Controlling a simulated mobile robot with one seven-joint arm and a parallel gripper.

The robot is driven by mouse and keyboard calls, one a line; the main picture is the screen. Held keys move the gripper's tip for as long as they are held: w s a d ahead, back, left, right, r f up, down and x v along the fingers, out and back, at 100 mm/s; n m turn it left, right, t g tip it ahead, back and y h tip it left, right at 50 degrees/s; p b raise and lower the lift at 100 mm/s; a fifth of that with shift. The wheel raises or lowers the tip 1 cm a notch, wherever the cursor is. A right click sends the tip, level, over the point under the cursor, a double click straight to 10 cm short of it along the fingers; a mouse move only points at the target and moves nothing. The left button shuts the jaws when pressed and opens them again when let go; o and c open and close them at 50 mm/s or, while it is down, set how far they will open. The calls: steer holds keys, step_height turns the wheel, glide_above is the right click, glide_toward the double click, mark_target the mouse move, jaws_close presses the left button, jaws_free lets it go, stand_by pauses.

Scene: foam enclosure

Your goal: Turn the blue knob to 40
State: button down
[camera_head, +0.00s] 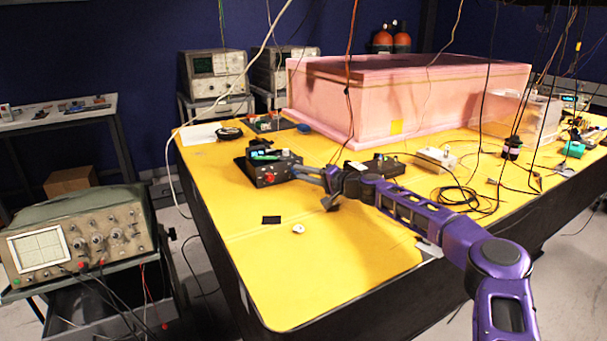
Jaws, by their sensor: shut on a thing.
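A small dark control box (256,172) stands on the yellow table, with a green-lit part on top and a red knob (268,178) on its front. My gripper (303,172) reaches in from the right, its fingertips at the right part of the box's front. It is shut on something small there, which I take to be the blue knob. The fingers hide the knob, so its colour, pointer and any scale cannot be read.
A second dark box (385,165) stands just behind my wrist. A large pink foam enclosure (410,95) fills the table's back. A black patch (271,220) and a small white piece (298,229) lie in front. Cables hang at right. The front yellow surface (330,270) is mostly clear.

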stand_by(0.5)
steer(key=c, duration=0.6)
jaws_free()
steer(key=shift+c, duration=0.2)
steer(key=v, duration=1.7)
steer(key=shift+s+d+p, duration=0.15)
steer(key=shift+s+p, duration=0.05)
steer(key=shift+p, duration=0.1)
